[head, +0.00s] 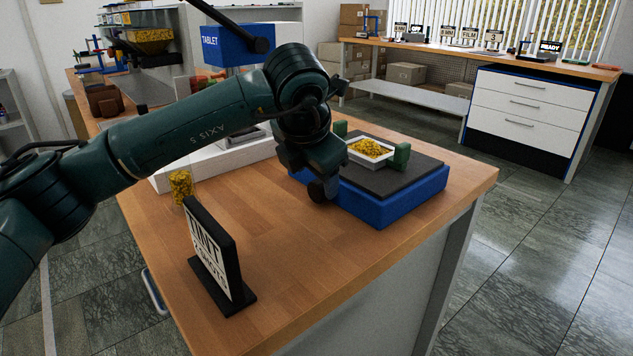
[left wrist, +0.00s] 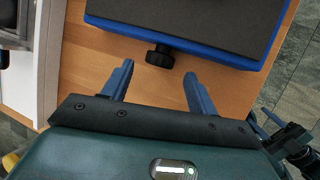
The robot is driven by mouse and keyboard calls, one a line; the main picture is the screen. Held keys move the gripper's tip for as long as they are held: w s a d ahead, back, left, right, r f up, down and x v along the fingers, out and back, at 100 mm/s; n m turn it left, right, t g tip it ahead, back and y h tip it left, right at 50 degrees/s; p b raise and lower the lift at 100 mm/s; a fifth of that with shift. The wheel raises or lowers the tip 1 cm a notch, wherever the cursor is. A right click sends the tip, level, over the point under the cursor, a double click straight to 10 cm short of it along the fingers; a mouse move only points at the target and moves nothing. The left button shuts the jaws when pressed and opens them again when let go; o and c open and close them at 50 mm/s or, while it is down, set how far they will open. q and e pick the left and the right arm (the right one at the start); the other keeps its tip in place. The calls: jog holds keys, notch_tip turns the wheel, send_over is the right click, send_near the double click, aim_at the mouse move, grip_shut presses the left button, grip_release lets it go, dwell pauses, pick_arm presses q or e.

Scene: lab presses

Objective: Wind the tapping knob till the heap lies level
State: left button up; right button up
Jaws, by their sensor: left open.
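The tapping knob (left wrist: 160,56) is black and sits on the near side of a blue-edged base in the left wrist view. My left gripper (left wrist: 158,70) is open, its two blue fingers apart. The knob lies between and just beyond the fingertips, with no contact that I can see. In the head view my left gripper's fingers are hidden at the near-left side of the blue base (head: 393,205). A yellow heap (head: 369,147) lies mounded in a white tray (head: 375,164) on the base's dark top, between green blocks (head: 401,155).
A black sign (head: 213,262) stands on the wooden bench near its front. The wood (head: 320,255) in front of the base is clear. The bench's right edge is close to the base.

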pick_arm(q)
jog(key=v, duration=0.8)
jog(key=shift+s+r+p, duration=0.2)
jog(key=shift+r+p, duration=0.1)
jog(key=shift+r, duration=0.1)
jog(key=shift+c, duration=0.2)
